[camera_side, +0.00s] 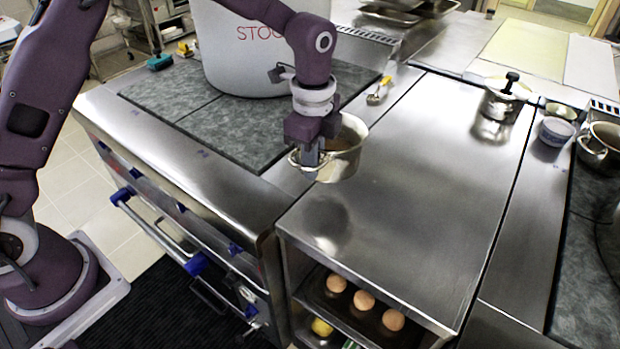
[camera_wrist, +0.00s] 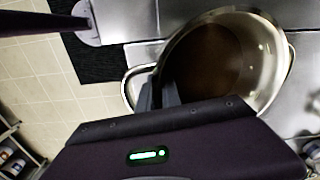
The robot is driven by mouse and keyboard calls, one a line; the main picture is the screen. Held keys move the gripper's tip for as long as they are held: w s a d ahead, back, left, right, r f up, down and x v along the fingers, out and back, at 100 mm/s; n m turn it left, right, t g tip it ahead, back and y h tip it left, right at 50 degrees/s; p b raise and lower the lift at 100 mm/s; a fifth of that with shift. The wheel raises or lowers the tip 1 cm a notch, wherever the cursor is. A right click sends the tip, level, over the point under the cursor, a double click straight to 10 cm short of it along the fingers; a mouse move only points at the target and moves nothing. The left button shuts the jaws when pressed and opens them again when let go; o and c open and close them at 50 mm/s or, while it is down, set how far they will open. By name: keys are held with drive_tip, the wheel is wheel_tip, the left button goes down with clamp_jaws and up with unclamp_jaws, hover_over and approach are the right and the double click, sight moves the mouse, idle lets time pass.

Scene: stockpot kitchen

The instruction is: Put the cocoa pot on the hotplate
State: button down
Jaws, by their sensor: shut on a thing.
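The cocoa pot (camera_side: 343,164) is a small steel pot with brown liquid inside. It is held above the steel counter, near the counter's edge with the stove. In the wrist view the pot (camera_wrist: 262,70) fills the upper right, with its loop handle at left. My gripper (camera_side: 311,160) is shut on the pot's handle side; it also shows in the wrist view (camera_wrist: 157,98). The hotplate is likely the dark grey cooking surface (camera_side: 232,133) left of the pot, partly covered by a large white stockpot (camera_side: 248,50); another dark surface (camera_side: 562,290) lies at far right.
A lidded pot (camera_side: 500,102) and a small bowl (camera_side: 556,131) stand to the right, with another steel pot (camera_side: 601,145) at the right edge. A yellow-handled tool (camera_side: 378,92) lies behind my gripper. Eggs (camera_side: 364,300) sit on a shelf below. The middle counter (camera_side: 425,190) is clear.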

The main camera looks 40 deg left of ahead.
drive_tip(key=w+a+r+t, duration=0.1)
drive_tip(key=w+a, duration=0.1)
drive_tip(key=a, duration=1)
drive_tip(key=w+a+r, duration=0.1)
drive_tip(key=a, duration=1)
drive_tip(key=shift+m, duration=0.4)
drive_tip(key=f, duration=0.9)
drive_tip(key=shift+w+a+f, duration=0.1)
drive_tip(key=shift+w+f, duration=0.1)
drive_tip(key=shift+f, duration=0.15)
drive_tip(key=shift+f, duration=0.1)
